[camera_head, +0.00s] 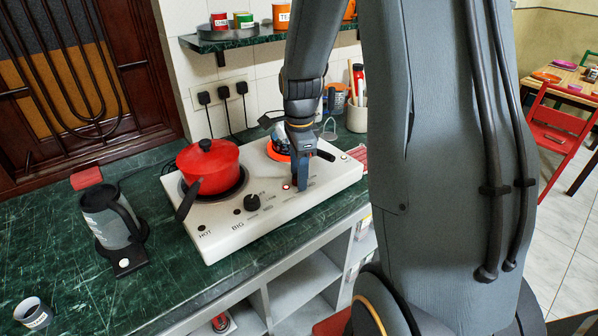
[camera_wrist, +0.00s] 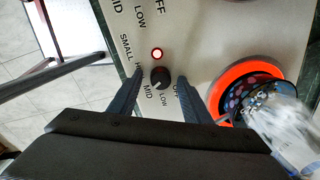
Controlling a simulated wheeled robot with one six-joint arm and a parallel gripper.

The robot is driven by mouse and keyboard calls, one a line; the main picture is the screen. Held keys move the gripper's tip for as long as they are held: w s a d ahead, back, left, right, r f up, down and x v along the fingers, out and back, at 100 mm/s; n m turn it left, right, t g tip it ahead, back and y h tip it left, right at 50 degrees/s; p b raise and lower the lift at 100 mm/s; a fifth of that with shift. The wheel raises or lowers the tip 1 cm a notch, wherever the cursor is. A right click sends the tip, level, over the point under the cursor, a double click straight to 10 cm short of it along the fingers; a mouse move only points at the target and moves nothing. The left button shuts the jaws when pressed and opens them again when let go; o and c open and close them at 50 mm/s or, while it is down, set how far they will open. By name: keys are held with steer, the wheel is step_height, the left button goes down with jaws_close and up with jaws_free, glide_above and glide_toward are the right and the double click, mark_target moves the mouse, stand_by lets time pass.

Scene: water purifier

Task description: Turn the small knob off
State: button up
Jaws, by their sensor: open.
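The small knob (camera_wrist: 159,77) is round and black, on the white stove panel. It shows in the wrist view beside the word SMALL, with OFF, LOW and MID marks around it; its pointer direction is unclear. A red indicator light (camera_wrist: 157,53) glows beside it. My gripper (camera_wrist: 159,86) is open, one finger on each side of the knob; I cannot tell whether they touch it. In the head view my gripper (camera_head: 301,178) points down at the panel and hides the small knob. The small burner (camera_wrist: 226,82) glows orange-red.
The big knob (camera_head: 252,202) is left of my gripper. A red pot (camera_head: 208,168) stands on the big burner. A glass vessel (camera_wrist: 280,125) sits on the small burner, close to my gripper. A grey kettle (camera_head: 108,215) and a cup (camera_head: 33,312) stand at left on the green counter (camera_head: 75,265).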

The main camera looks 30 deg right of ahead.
steer(key=c, duration=1)
steer(key=shift+c, duration=0.2)
steer(key=shift+n, duration=0.3)
steer(key=n+p, duration=0.2)
steer(key=n, duration=0.2)
steer(key=shift+r, duration=0.1)
steer(key=n+p, duration=0.1)
steer(key=n, duration=0.4)
steer(key=shift+w+n+y+p, duration=0.15)
steer(key=shift+n+y+p, duration=0.15)
steer(key=shift+n, duration=0.1)
steer(key=n, duration=0.4)
steer(key=shift+n+p, duration=0.3)
steer(key=shift+p, duration=0.05)
steer(key=n, duration=0.4)
steer(key=shift+w+n+g, duration=0.1)
steer(key=shift+n+g, duration=0.2)
steer(key=shift+n, duration=0.4)
